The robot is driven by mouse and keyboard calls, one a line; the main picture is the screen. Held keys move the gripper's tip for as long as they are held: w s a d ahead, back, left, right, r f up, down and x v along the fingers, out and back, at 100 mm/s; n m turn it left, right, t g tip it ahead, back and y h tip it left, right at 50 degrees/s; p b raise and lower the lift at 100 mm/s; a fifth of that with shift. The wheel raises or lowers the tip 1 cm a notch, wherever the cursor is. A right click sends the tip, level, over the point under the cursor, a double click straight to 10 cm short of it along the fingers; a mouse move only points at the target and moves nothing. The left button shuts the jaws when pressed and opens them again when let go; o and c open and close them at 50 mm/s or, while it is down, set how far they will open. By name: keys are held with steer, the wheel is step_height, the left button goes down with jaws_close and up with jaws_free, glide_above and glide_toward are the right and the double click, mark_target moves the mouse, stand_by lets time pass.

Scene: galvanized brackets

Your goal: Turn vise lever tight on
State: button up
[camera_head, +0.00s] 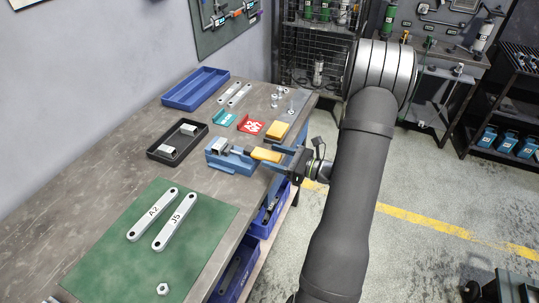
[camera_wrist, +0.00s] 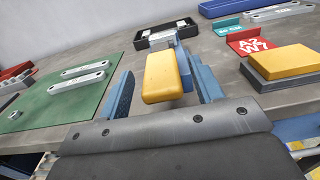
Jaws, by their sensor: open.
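The vise (camera_head: 230,157) is a small blue unit near the front edge of the bench, with a yellow lever (camera_head: 265,155) sticking out to the right. In the wrist view the yellow lever (camera_wrist: 165,75) fills the space between my two blue fingers. My gripper (camera_head: 275,158) reaches in from the right at the lever. In the wrist view my gripper (camera_wrist: 160,80) is open, one finger on each side of the lever, with a visible gap at the left finger. The vise body is mostly hidden behind the lever in the wrist view.
A black tray (camera_head: 152,151) with a light part lies left of the vise. A green mat (camera_head: 205,239) holds bars marked A2 and J5. A red plate (camera_head: 250,125), a yellow block (camera_head: 278,129) and a blue tray (camera_head: 166,101) lie behind. Blue bins hang below the bench edge.

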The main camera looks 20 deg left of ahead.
mark_target(263, 158)
steer(key=shift+a, duration=1.05)
jaws_close()
steer(key=shift+s+m+t, duration=0.15)
steer(key=shift+m+t, duration=0.15)
steer(key=m+t, duration=0.1)
steer(key=s+m+t, duration=0.1)
steer(key=t, duration=0.1)
steer(key=s+m+t, duration=0.1)
steer(key=t, duration=0.1)
steer(key=shift+a+h, duration=0.2)
steer(key=shift+h, duration=0.2)
steer(key=shift+s+a+m+t+h, duration=0.15)
steer(key=shift+s+m+t+h, duration=0.25)
steer(key=shift+m+t, duration=0.35)
steer(key=shift+s+a+m+t+h, duration=0.2)
steer(key=shift+m+t+h, duration=0.35)
steer(key=shift+t, duration=0.45)
steer(key=shift+s+a+m+t+h, duration=0.15)
steer(key=shift+s+m+t+h, duration=0.15)
steer(key=shift+m+t+h, duration=0.4)
steer(key=shift+t, duration=0.25)
